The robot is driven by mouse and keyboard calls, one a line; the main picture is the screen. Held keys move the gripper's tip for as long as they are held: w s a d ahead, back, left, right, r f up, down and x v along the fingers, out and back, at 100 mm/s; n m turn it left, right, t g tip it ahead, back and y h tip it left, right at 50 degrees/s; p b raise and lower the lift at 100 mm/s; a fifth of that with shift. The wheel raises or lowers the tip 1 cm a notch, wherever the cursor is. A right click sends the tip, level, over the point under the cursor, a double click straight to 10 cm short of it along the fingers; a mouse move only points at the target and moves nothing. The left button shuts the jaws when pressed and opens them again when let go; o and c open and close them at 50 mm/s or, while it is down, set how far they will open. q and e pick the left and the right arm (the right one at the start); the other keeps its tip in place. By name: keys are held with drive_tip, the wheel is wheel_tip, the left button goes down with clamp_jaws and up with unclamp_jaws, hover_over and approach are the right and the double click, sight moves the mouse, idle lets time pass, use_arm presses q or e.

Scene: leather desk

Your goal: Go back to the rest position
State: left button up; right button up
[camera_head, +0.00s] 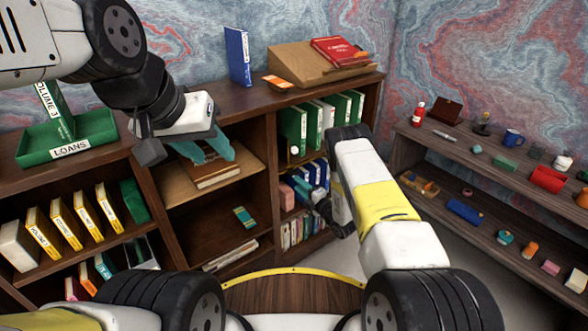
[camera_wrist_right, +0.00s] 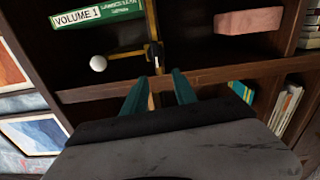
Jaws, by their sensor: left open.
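My left gripper (camera_head: 209,148) is in the head view, in front of the middle bookcase section. Its teal fingers are spread and empty, above a brown book (camera_head: 212,175) lying on a pull-out shelf board (camera_head: 185,190). My right gripper (camera_head: 293,185) is at the right bookcase section, beside a pink block (camera_head: 287,198). In the right wrist view, the right gripper (camera_wrist_right: 160,80) has its two teal fingers apart with nothing between them, close to a wooden shelf edge (camera_wrist_right: 190,78).
A green LOANS tray (camera_head: 95,135) stands on the left bookcase top. Green volumes (camera_head: 293,128) and a small white ball (camera_head: 294,151) are near the right gripper. A side shelf (camera_head: 480,150) at the right holds several small items. A sloped wooden stand (camera_head: 295,65) bears a red book (camera_head: 335,50).

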drive_tip(key=shift+v, duration=1.2)
drive_tip(key=w+d+r+m+h, duration=0.2)
drive_tip(key=w+d+r+m, duration=0.1)
drive_tip(key=r, duration=0.5)
drive_tip(key=w+d+r+m+h, duration=0.2)
drive_tip(key=d+r+m+h, duration=0.1)
drive_tip(key=r, duration=0.4)
drive_tip(key=w+d+r+m+h, duration=0.2)
drive_tip(key=w+d+r+m, duration=0.1)
drive_tip(key=r, duration=0.5)
drive_tip(key=s+d+r+m+g+h, duration=0.25)
drive_tip(key=s+r+m, duration=0.3)
drive_tip(key=r, duration=0.45)
drive_tip(key=s+d+r+m+g, duration=0.1)
drive_tip(key=s+r+m, duration=0.3)
drive_tip(key=s, duration=0.5)
drive_tip(key=s+r+m+g, duration=0.1)
drive_tip(key=s+r+m, duration=0.1)
drive_tip(key=s+r, duration=0.6)
drive_tip(key=s+a+f+m+g+y, duration=0.1)
drive_tip(key=s+m+g, duration=0.3)
drive_tip(key=s, duration=2)
drive_tip(key=shift+s+a+f+m, duration=0.35)
drive_tip(key=shift+a+f+m, duration=0.1)
drive_tip(key=shift+a+f, duration=0.25)
